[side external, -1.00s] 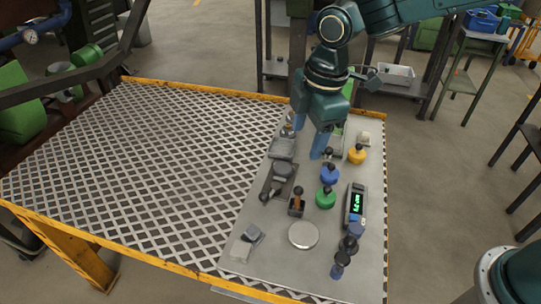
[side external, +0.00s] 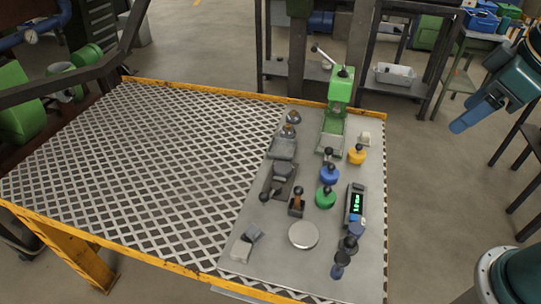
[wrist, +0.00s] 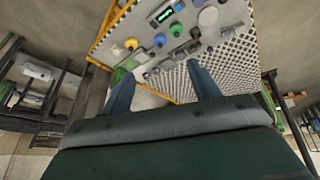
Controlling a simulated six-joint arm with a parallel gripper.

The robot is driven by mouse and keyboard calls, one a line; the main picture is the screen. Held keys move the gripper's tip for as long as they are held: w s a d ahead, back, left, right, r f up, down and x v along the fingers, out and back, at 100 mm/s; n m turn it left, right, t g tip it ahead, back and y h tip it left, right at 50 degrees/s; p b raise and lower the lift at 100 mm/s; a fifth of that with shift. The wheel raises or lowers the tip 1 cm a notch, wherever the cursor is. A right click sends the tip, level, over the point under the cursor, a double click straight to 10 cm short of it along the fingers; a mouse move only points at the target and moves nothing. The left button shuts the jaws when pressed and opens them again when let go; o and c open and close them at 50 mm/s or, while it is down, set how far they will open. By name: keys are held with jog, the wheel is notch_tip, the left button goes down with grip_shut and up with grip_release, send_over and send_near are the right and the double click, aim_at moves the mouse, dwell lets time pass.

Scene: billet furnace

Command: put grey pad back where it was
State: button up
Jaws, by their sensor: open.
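Several grey pieces lie on the grey plate (side external: 280,235); I cannot tell for sure which is the grey pad. A pale grey block (side external: 241,251) and a darker grey block (side external: 253,233) sit side by side at the near left. A larger grey piece (side external: 283,148) lies at the plate's far left, with a grey-topped fixture (side external: 283,172) just nearer. My gripper (side external: 465,118) is off to the right, well clear of the table. In the wrist view my gripper (wrist: 162,72) has its two blue fingers wide apart with nothing between them.
A green lever press (side external: 338,95) stands at the plate's far end. Blue (side external: 329,175), green (side external: 325,198) and yellow (side external: 357,155) knobbed pieces, a display device (side external: 355,204) and a round silver disc (side external: 303,235) crowd the plate. The left lattice tabletop (side external: 140,170) is bare.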

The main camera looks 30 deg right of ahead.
jog(key=s+d+f+m, duration=0.1)
jog(key=s+d+m, duration=0.1)
jog(key=s, duration=0.3)
jog(key=shift+s+d+f+m+t+h, duration=0.2)
jog(key=shift+s+m+t+h, duration=0.15)
jog(key=shift+m, duration=0.45)
jog(key=shift+w, duration=0.1)
